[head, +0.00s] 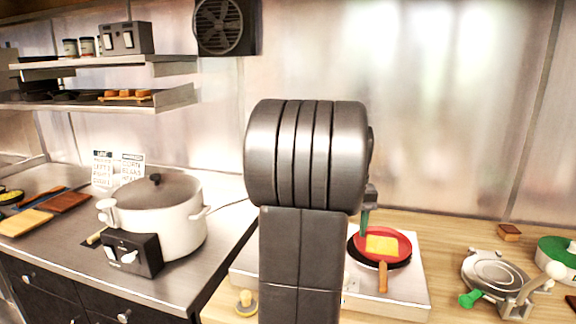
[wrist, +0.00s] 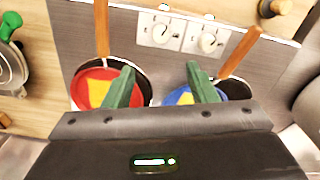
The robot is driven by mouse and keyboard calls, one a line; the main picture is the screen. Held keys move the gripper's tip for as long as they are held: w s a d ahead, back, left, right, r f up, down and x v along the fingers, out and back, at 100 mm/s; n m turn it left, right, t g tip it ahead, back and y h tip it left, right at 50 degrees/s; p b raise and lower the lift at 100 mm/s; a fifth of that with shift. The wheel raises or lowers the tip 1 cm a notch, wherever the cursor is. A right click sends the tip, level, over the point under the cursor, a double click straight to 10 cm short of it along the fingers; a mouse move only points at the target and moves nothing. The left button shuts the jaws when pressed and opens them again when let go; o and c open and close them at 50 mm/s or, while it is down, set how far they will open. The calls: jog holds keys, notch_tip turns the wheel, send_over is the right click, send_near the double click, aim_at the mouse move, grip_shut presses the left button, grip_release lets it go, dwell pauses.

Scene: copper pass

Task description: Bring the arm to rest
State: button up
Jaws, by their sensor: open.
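My gripper is mostly hidden behind my arm in the head view, where one green finger (head: 366,222) shows above the red disc. In the wrist view, my gripper (wrist: 160,68) has its two green fingers spread apart, with nothing between them. The left finger overlaps a red disc (wrist: 82,92) with a yellow piece on it, lying in a dark pan. The right finger overlaps a blue disc (wrist: 176,97) with a yellow piece, at another dark pan (wrist: 238,89). I cannot tell the height of the fingers above the pans.
A steel hob (head: 409,292) carries the pans, whose wooden handles stick out. A white cooker (head: 180,225) stands on the left counter. A waffle-iron-like appliance (head: 492,268) and a green-topped pot (head: 558,250) stand at right. Shelves (head: 160,98) hang upper left. The air before the back wall is clear.

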notch_tip(320, 180, down, 14)
jog(key=shift+f, duration=0.1)
jog(key=shift+m, duration=0.5)
jog(key=m, duration=0.4)
jog(key=shift+m, duration=0.4)
jog(key=m+b, duration=0.1)
jog(key=m, duration=0.5)
jog(key=shift+b, duration=0.35)
notch_tip(320, 180, up, 11)
jog(key=shift+r, duration=0.2)
jog(key=shift+s+r, duration=0.1)
